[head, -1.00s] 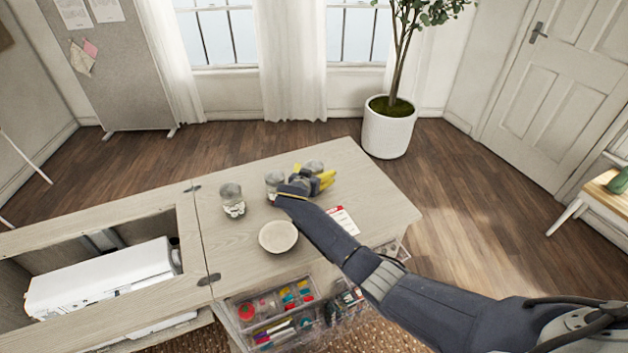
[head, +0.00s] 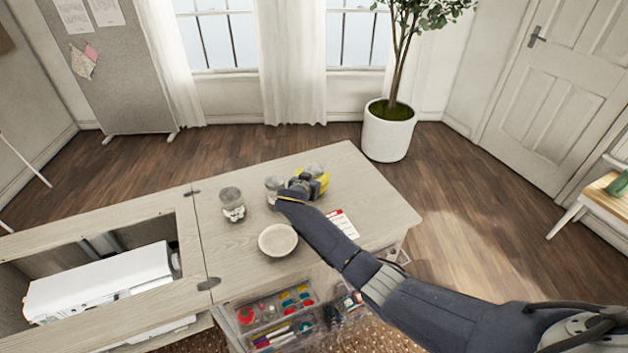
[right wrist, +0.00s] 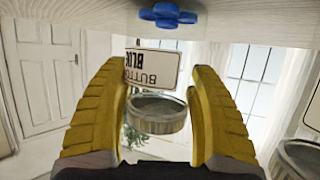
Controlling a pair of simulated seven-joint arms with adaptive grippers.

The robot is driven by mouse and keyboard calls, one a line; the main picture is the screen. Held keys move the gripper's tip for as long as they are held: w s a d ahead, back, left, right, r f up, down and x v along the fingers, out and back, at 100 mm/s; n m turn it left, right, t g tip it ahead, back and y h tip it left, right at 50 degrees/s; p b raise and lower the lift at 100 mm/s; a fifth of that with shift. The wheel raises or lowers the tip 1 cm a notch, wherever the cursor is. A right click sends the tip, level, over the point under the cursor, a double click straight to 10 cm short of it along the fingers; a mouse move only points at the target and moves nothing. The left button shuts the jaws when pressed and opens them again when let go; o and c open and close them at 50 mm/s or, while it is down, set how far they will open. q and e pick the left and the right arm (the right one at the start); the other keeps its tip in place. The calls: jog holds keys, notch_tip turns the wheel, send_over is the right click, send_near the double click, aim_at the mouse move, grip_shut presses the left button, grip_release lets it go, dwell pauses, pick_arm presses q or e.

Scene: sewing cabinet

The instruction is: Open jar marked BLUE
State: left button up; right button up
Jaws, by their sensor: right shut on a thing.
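The jar marked BLUE shows upside down in the right wrist view, its label (right wrist: 152,68) reading "BUTTONS BLUE". Blue buttons (right wrist: 167,16) show through its clear glass at the bottom. Its metal lid (right wrist: 158,113) is between the yellow fingers of my right gripper (right wrist: 160,112). The gripper is shut on the lid, which still appears seated on the jar. In the head view the jar's top (head: 315,169) shows just beyond my right gripper (head: 312,183), which hides most of the jar. My left gripper is out of view.
A second jar (head: 273,184) stands close to the left of my right gripper. A third jar (head: 232,204) is farther left. A shallow round dish (head: 277,240) and a red-and-white card (head: 342,223) lie on the cabinet top (head: 235,265). The sewing machine (head: 105,280) sits in the left recess.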

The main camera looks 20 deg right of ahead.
notch_tip(320, 180, up, 20)
dwell(0.6)
